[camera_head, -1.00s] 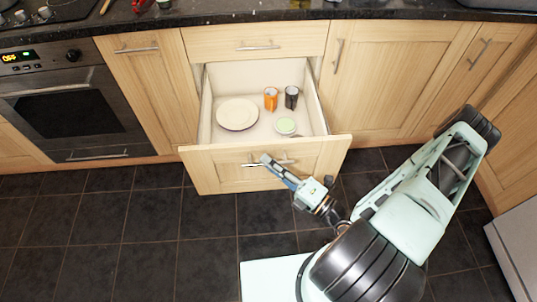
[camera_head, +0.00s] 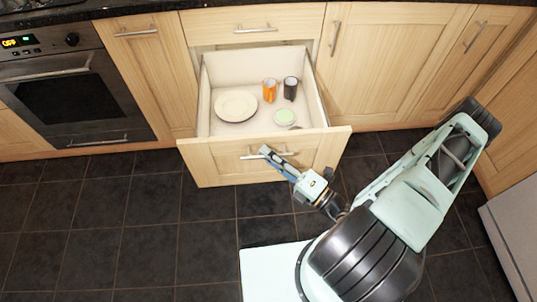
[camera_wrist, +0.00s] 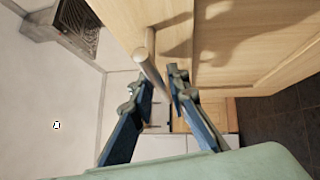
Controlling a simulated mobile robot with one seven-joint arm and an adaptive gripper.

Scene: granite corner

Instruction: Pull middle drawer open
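The middle drawer (camera_head: 225,163) is a wide wooden-fronted drawer, pulled far out below a shallow shut drawer (camera_head: 252,22). Its bar handle (camera_head: 249,154) is on the front; in the wrist view the handle (camera_wrist: 150,70) runs between my two fingers. My gripper (camera_head: 266,151) reaches the handle from the lower right. In the wrist view my gripper (camera_wrist: 158,80) looks shut on the bar, with the fingertips close on either side. Part of the handle is hidden behind the fingers in the head view.
Inside the drawer are a white plate (camera_head: 236,106), an orange cup (camera_head: 269,90), a dark cup (camera_head: 290,88) and a small green-white dish (camera_head: 285,117). An oven (camera_head: 75,95) stands left. Dark tiled floor (camera_head: 150,215) is clear at front left.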

